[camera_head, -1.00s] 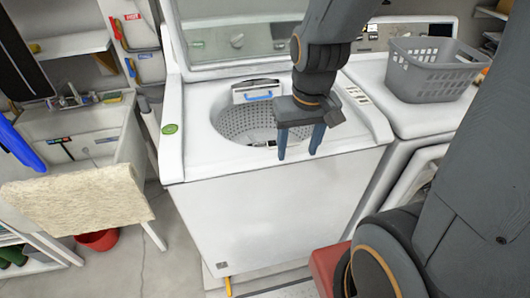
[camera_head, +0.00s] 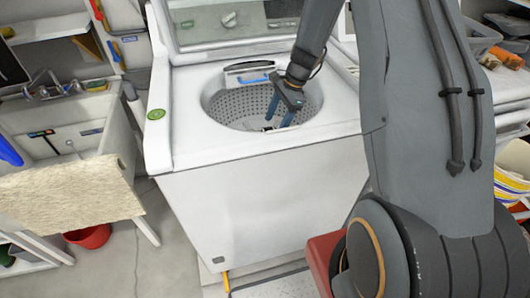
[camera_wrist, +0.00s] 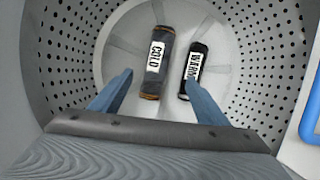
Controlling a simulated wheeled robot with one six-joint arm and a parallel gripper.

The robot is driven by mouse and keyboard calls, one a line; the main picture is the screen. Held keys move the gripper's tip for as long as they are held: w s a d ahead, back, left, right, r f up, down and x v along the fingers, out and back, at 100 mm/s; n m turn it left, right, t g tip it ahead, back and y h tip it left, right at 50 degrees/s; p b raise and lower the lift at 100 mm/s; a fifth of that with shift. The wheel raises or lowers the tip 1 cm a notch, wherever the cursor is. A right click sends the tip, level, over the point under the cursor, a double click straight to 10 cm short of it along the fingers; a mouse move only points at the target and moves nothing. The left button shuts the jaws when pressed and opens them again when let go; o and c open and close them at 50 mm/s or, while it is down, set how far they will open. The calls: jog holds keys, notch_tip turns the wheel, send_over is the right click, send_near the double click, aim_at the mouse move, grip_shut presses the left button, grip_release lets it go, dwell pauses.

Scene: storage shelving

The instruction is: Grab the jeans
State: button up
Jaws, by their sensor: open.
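Two rolled bundles lie at the bottom of the washer drum (camera_wrist: 72,60) in the wrist view. The left one is blue-grey with orange-brown edges and a white COLD label; it looks like the jeans (camera_wrist: 152,84). The right one is a slimmer black roll (camera_wrist: 194,68) with a white WARM label. My gripper (camera_head: 279,117) is inside the drum opening in the head view, pointing down. Its blue fingers are open and empty. In the wrist view the fingertips frame the COLD roll, with the right finger near the black roll. The gap in depth is hard to judge.
The top-loading washer (camera_head: 260,215) has its lid (camera_head: 235,30) raised behind the drum. A dispenser with a blue handle (camera_head: 254,79) sits at the drum's back rim. A sink (camera_head: 70,125) stands to the left. My arm covers much of the right side.

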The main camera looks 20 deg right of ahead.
jog(key=f, duration=0.2)
jog(key=f+m, duration=0.1)
jog(key=shift+w+d+f, duration=0.2)
jog(key=shift+w+f, duration=0.1)
jog(key=shift+y, duration=0.3)
jog(key=x, duration=0.2)
jog(key=p+x, duration=0.1)
jog(key=x, duration=0.1)
jog(key=s+p+x, duration=0.1)
jog(key=x, duration=0.1)
jog(key=shift+a+f, duration=0.1)
jog(key=shift+a, duration=0.35)
jog(key=shift+a+f, duration=0.15)
jog(key=shift+f, duration=0.3)
jog(key=c, duration=1.4)
jog(key=shift+c, duration=0.2)
jog(key=shift+w+r, duration=0.1)
jog(key=shift+r, duration=0.05)
